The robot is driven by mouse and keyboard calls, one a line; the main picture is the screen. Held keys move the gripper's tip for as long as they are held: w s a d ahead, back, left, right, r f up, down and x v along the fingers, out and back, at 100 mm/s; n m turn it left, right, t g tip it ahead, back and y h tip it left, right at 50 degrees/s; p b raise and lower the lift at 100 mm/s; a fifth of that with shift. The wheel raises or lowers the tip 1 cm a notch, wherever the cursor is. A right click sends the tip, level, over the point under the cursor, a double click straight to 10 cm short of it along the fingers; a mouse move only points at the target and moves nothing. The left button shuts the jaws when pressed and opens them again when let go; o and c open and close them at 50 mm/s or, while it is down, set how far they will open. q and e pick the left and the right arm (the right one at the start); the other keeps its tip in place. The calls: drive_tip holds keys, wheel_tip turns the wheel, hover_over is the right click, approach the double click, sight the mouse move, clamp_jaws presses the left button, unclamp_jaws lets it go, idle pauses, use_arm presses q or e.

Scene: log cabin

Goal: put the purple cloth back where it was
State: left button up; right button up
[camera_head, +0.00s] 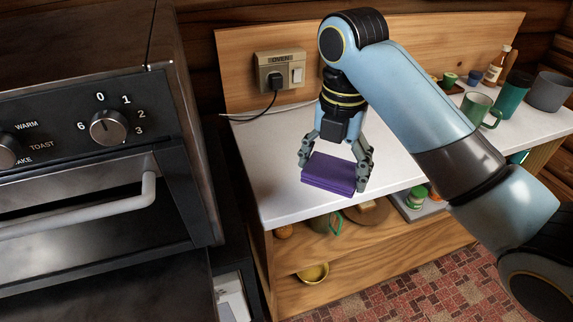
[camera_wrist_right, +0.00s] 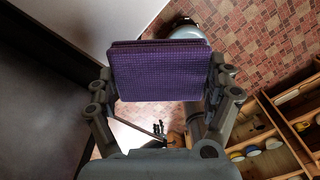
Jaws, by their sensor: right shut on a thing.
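The purple cloth (camera_head: 329,174) is folded into a flat rectangular pad. My right gripper (camera_head: 335,163) is shut on it, with one finger at each side edge. In the head view the cloth shows over the front part of the white counter (camera_head: 270,165); whether it touches the top I cannot tell. In the right wrist view the cloth (camera_wrist_right: 160,72) spans between the two fingers (camera_wrist_right: 160,92). My left gripper is not in view.
A black oven (camera_head: 90,130) stands left of the counter. A socket with a plug (camera_head: 281,72) is at the back. A green mug (camera_head: 479,108), a dark green cup (camera_head: 513,93) and a grey pot (camera_head: 549,91) stand at the right. Open shelves (camera_head: 290,255) below hold items.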

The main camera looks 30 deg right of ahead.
approach(298, 180)
drive_tip(key=s, duration=0.1)
drive_tip(key=s+f, duration=0.1)
drive_tip(key=shift+s+a, duration=0.1)
drive_tip(key=shift+s, duration=0.2)
drive_tip(key=w+f, duration=0.1)
drive_tip(key=w, duration=0.1)
drive_tip(key=shift+w+f, duration=0.35)
drive_tip(key=shift+w, duration=0.05)
wheel_tip(298, 180, down, 3)
drive_tip(key=shift+f, duration=0.1)
drive_tip(key=shift+f+p, duration=0.3)
drive_tip(key=shift+f, duration=0.1)
drive_tip(key=o, duration=0.9)
drive_tip(key=shift+f, duration=0.1)
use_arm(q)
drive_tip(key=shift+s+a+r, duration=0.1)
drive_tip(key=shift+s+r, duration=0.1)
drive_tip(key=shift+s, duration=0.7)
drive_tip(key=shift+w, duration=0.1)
use_arm(e)
wheel_tip(298, 180, up, 12)
drive_tip(key=shift+r, duration=0.1)
